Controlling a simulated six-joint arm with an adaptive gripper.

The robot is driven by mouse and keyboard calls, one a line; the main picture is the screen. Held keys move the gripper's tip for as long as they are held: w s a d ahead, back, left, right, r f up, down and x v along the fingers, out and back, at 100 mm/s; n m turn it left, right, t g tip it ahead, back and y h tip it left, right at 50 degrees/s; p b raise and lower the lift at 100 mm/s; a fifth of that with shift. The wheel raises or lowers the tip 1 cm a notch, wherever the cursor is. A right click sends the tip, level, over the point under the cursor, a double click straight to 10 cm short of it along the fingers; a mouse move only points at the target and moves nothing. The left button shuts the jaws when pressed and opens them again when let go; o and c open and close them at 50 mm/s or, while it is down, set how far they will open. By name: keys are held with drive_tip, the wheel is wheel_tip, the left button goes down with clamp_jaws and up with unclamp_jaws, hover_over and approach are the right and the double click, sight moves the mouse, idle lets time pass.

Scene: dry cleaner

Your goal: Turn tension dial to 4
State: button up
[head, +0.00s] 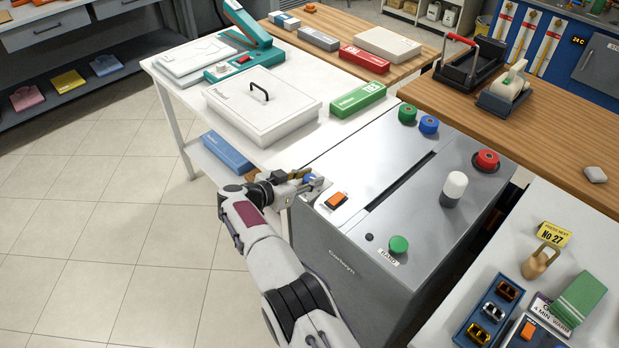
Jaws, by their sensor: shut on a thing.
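The grey machine (350,255) stands at the centre, with a slot across its metal top. My gripper (309,182) is at the machine's left top edge, beside an orange rocker switch (336,200). It is shut on a small blue knob (308,177), only partly visible between the fingers. This may be the tension dial, but no numbers or pointer can be read, so its setting cannot be told. My wrist and fingers hide much of that edge.
The machine top also carries a green button (398,244), a white lamp (455,185), a red knob (487,160) and green and blue spools (408,114). A white table (150,66) with a lidded white box (262,104) stands behind. Open tiled floor lies left.

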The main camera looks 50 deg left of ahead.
drive_tip(key=shift+w+r, duration=0.1)
drive_tip(key=o, duration=1.1)
drive_tip(key=shift+s, duration=0.25)
drive_tip(key=shift+v, duration=5.8)
drive_tip(key=shift+r, duration=0.1)
